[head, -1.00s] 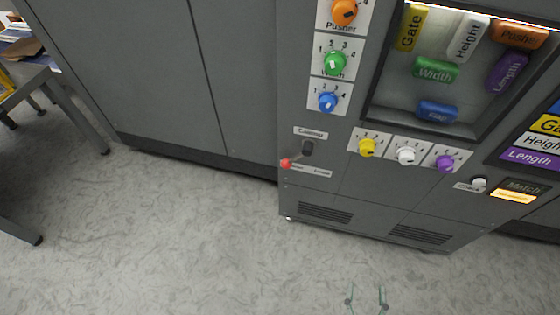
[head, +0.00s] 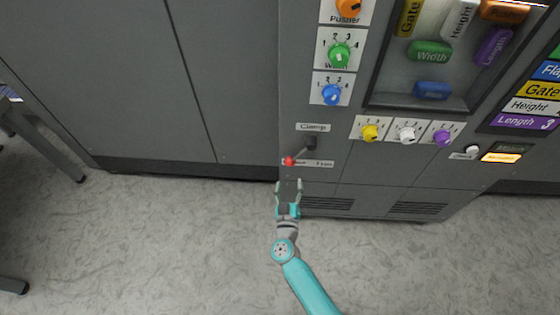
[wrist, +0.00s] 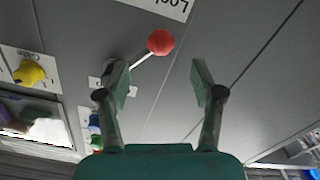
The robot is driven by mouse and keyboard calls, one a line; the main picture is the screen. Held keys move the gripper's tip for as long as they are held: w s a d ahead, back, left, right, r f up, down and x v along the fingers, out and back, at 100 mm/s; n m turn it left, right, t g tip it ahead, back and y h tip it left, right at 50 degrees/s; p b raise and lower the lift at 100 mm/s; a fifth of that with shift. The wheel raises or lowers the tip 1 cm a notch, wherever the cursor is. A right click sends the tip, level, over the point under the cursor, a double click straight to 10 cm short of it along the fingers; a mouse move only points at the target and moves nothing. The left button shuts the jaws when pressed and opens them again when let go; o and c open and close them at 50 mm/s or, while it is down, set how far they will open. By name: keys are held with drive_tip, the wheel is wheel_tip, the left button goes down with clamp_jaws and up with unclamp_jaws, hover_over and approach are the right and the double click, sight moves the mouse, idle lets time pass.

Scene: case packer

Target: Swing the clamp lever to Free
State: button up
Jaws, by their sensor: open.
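The clamp lever (head: 300,152) is on the grey cabinet front under a plate marked Clamp (head: 313,127). Its arm slants down and left from a dark pivot to a red ball knob (head: 289,161). The knob covers part of the label strip below, whose words are hard to read. My gripper (head: 288,184) is open and empty, just below the knob in the head view. In the wrist view the red knob (wrist: 161,41) appears ahead of my open gripper (wrist: 160,80), in line with the gap between the fingers and apart from both.
Yellow (head: 370,132), white (head: 407,133) and purple (head: 442,138) dials sit right of the lever. Blue (head: 332,94) and green (head: 339,53) dials are above. A recessed window (head: 415,102) holds coloured blocks. The floor before the cabinet is clear; a table leg (head: 50,150) stands left.

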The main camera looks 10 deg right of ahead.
sight(290, 161)
drive_tip(key=x, duration=1)
drive_tip(key=shift+w, duration=0.35)
clamp_jaws()
